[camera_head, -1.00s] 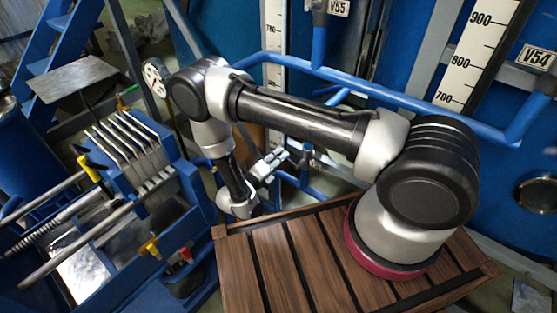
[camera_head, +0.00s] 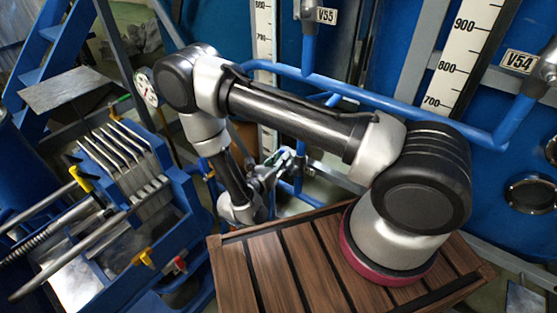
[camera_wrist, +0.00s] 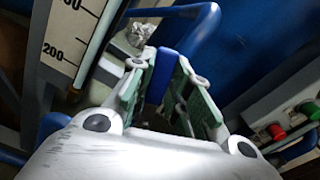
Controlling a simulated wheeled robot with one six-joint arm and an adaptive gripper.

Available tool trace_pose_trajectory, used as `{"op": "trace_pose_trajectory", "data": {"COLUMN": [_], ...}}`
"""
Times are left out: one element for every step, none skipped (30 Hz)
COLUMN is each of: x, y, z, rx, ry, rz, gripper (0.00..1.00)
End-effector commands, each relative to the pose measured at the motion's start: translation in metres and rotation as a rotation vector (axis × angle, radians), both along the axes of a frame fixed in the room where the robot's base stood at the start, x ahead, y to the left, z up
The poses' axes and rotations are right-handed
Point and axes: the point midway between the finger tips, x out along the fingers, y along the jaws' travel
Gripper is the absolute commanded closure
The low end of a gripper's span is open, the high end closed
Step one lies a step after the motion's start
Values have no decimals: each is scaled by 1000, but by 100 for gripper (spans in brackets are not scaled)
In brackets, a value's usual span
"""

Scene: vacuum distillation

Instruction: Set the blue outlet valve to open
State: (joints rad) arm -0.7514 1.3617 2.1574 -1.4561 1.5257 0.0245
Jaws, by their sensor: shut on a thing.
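In the wrist view, a blue bar (camera_wrist: 161,75), which looks like the blue outlet valve's handle, stands between the two green-padded fingers of my gripper (camera_wrist: 167,66). The fingers are shut on it. A blue bent pipe (camera_wrist: 203,32) runs just behind and above it. In the head view, my gripper (camera_head: 277,165) is at the blue pipework beyond the wooden platform. The valve is too small and too covered there to make out, and its exact angle is unclear.
A long blue pipe (camera_head: 400,103) crosses in front of the blue tanks. A wooden slatted platform (camera_head: 300,255) lies under my arm's base. A blue filter press (camera_head: 125,185) stands at left. A white scale (camera_wrist: 68,38) and red and green buttons (camera_wrist: 276,131) show in the wrist view.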

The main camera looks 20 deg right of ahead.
Motion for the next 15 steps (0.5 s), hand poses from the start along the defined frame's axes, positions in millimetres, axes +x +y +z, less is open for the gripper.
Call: {"op": "trace_pose_trajectory", "data": {"x": [-3,-4,-6,-7,-8,-10,-11,-11,-13,-13,-14,-15,-16,-16,-17], "y": [-1,-2,-3,-4,-5,-6,-7,-8,-8,-9,-9,-10,-11,-11,-11], "z": [1,1,2,2,2,3,3,3,3,3,3,3,3,3,3], "rx": [22,35,53,65,77,92,102,112,124,132,140,149,155,161,167], "ry": [-27,-46,-70,-87,-103,-124,-138,-151,-168,-179,-190,-203,-211,-218,-227], "rz": [2,2,2,2,2,2,2,2,2,2,2,2,2,2,2], "gripper": [100,100,100,100,100,100,100,100,100,100,100,100,100,100,100]}}
